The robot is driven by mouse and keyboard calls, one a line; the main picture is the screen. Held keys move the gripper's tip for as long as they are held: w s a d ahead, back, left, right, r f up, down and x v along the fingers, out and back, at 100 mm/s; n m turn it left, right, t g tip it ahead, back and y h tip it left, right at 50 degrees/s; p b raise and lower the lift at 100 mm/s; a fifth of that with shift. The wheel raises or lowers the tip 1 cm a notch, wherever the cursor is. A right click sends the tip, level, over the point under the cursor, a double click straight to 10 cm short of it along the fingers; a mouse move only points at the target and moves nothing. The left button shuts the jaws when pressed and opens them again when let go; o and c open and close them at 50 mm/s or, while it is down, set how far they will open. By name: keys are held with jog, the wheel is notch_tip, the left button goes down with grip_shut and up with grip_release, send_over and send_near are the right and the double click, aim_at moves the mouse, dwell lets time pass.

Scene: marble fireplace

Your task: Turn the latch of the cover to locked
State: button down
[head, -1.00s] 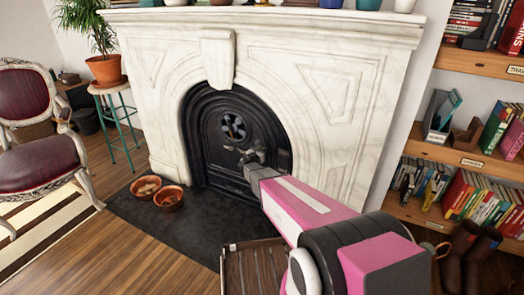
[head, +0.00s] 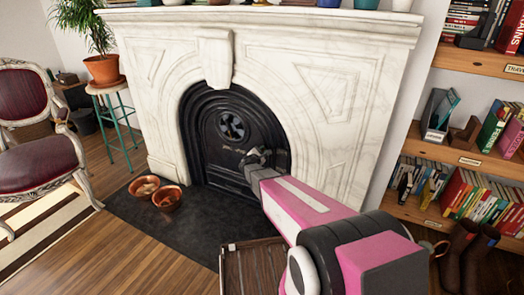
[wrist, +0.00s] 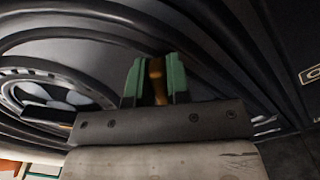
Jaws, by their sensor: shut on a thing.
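The cover (head: 212,160) is a black cast-iron arched plate in the fireplace opening, with a round fan-shaped vent (head: 231,126) in its upper part. My gripper (head: 256,158) is in front of the cover's right side, lower than the vent. In the wrist view its green fingers (wrist: 157,75) are closed around a narrow brass-brown latch handle (wrist: 157,88), which stands upright in that picture. The vent (wrist: 60,92) also shows there, to the left of the fingers. In the head view my gripper hides the latch. Which way counts as locked cannot be told.
A white marble surround (head: 310,110) frames the cover closely. Two copper-coloured bowls (head: 166,198) sit on the dark hearth slab (head: 205,225). A slatted wooden tray (head: 252,270) lies in front, beside my arm. Bookshelves (head: 465,155) stand at the right, a chair (head: 40,160) at the left.

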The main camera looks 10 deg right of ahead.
jog(key=m, duration=0.5)
jog(key=shift+d+f, duration=0.1)
jog(key=shift+f, duration=0.25)
jog(key=shift+f+m, duration=0.15)
jog(key=shift+m, duration=1)
jog(key=shift+f+m, duration=0.1)
jog(key=shift+m, duration=1.05)
jog(key=c, duration=1.1)
grip_release()
jog(key=shift+s, duration=0.1)
jog(key=shift+s+a, duration=0.2)
jog(key=shift+s, duration=0.05)
jog(key=v, duration=1)
jog(key=shift+s+a, duration=0.1)
